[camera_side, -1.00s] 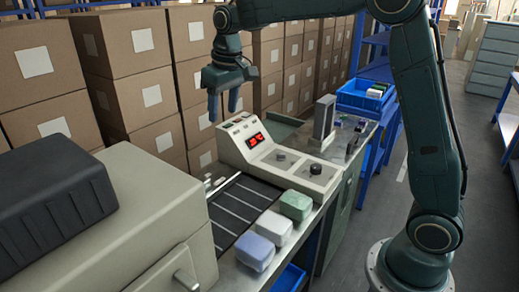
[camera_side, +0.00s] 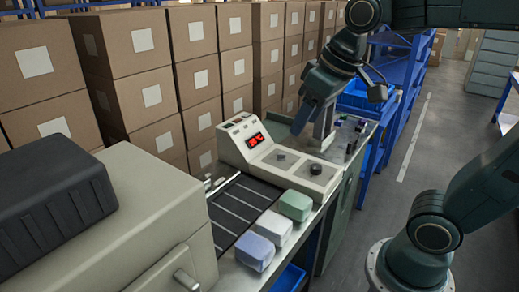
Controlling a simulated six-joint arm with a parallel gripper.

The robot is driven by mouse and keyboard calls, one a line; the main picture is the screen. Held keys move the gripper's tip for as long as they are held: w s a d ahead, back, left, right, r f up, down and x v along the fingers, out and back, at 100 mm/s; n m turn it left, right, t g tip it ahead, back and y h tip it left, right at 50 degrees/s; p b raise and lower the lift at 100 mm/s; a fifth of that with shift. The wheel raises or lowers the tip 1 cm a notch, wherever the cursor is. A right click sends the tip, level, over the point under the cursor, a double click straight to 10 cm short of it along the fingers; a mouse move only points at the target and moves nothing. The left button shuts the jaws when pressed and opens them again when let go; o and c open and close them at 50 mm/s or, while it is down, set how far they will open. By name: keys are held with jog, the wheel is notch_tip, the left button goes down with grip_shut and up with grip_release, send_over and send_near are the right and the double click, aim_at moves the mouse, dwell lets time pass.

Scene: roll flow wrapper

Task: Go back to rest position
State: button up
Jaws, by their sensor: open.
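My gripper (camera_side: 317,120) hangs over the back end of the machine line, right of the control box. Its fingers point down and to the left, open, and I see nothing held between them. Three soft packs lie on the metal ledge beside the dark conveyor (camera_side: 240,205): a green pack (camera_side: 295,205), a white pack (camera_side: 274,228) and a blue pack (camera_side: 255,252).
Stacked cardboard boxes (camera_side: 150,95) line the left and back. A beige machine housing (camera_side: 130,215) with a black cover (camera_side: 50,210) fills the front left. A blue bin (camera_side: 355,96) stands behind the gripper. Open floor (camera_side: 405,150) lies to the right.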

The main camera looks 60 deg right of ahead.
jog(key=s+f+t, duration=0.1)
jog(key=s+f, duration=0.3)
jog(key=s, duration=0.4)
jog(key=shift+s, duration=0.25)
jog(key=o, duration=0.7)
jog(key=shift+w+a, duration=0.1)
jog(key=o, duration=0.3)
jog(key=shift+w+r, duration=0.15)
jog(key=shift+w, duration=0.05)
jog(key=shift+o, duration=0.2)
jog(key=w+a+r+n+g, duration=0.15)
jog(key=w+n, duration=0.35)
jog(key=w, duration=0.7)
jog(key=w+d+r+n+g, duration=0.1)
jog(key=w+r+n, duration=0.25)
jog(key=w, duration=0.85)
jog(key=w+a+f+n+g, duration=0.2)
jog(key=w+f+n, duration=0.7)
jog(key=w+f, duration=0.8)
jog(key=w+g, duration=0.1)
jog(key=w, duration=0.1)
jog(key=shift+w+a, duration=0.25)
jog(key=shift+w, duration=0.05)
